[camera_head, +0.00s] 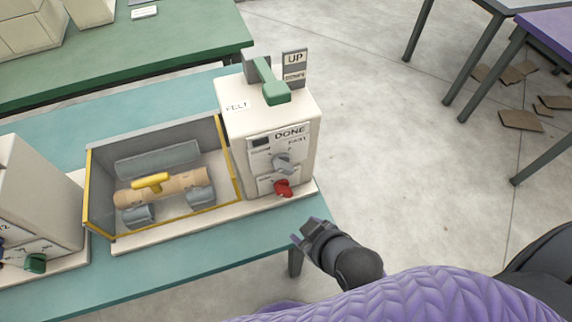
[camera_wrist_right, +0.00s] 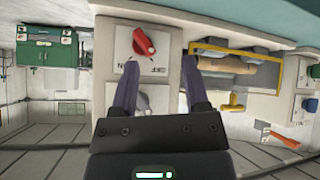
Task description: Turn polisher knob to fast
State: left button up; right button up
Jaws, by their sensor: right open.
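The polisher is a cream box (camera_head: 235,135) with a panel reading DONE. Its grey knob (camera_head: 282,163) sits below a label that seems to read FAST on the right; the left label is too small to read. A red knob (camera_head: 283,188) is below the grey one. My right gripper (camera_head: 306,238) is open and empty, in front of the box and apart from it. My left gripper is out of view.
A yellow-edged open tray (camera_head: 175,228) holding a wooden roller (camera_head: 165,188) joins the box on the left. A green lever (camera_head: 272,85) and an UP sign (camera_head: 295,60) are on top. Another cream machine (camera_head: 35,200) stands at far left.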

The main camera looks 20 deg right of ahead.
aim_at(285, 172)
jog(key=w+r+n+t, duration=0.1)
jog(key=w+t, duration=0.2)
jog(key=w+r+n+t+h, duration=0.1)
jog(key=w+r+t, duration=0.1)
jog(key=w+t, duration=0.1)
jog(key=w+a+r+n+t+b, duration=0.1)
jog(key=w+t, duration=0.2)
jog(key=w, duration=0.2)
jog(key=shift+w+r+t, duration=0.15)
jog(key=shift+r+t, duration=0.1)
jog(key=shift+t, duration=0.05)
grip_shut()
